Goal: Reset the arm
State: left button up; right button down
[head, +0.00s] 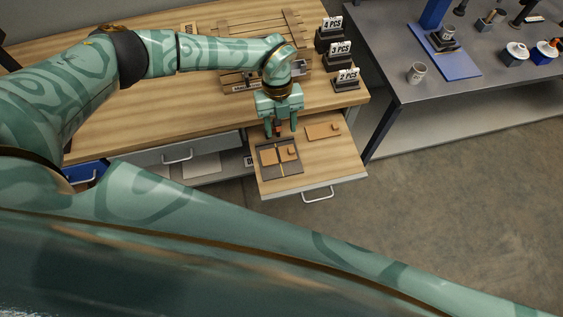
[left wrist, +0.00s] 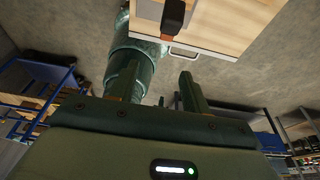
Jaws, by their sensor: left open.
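My left gripper (head: 281,130) is open and points down above the back part of a pulled-out wooden drawer (head: 325,165). A small orange-brown piece with a dark part (head: 278,131) shows between its fingers in the head view; I cannot tell whether they touch it. The left wrist view shows the open fingers (left wrist: 158,88) with nothing between them. Beyond them are the drawer front with its handle (left wrist: 182,51) and a dark, orange-brown piece (left wrist: 172,20). My left arm reaches over the workbench (head: 130,125) from the left. My right gripper does not show.
In the drawer are a dark tray (head: 265,158) with wooden pieces and a flat brown board (head: 323,130). A slatted wooden rack (head: 245,22) and signs (head: 340,48) stand on the bench. A grey table (head: 450,75) with a cup (head: 417,73) is at right. The floor in front is clear.

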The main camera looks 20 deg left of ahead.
pick_arm(q)
jog(key=shift+s+d+r+p, duration=0.2)
jog(key=shift+s+r+p, duration=0.1)
jog(key=shift+s, duration=0.05)
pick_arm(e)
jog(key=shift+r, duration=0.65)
pick_arm(q)
jog(key=shift+d, duration=0.1)
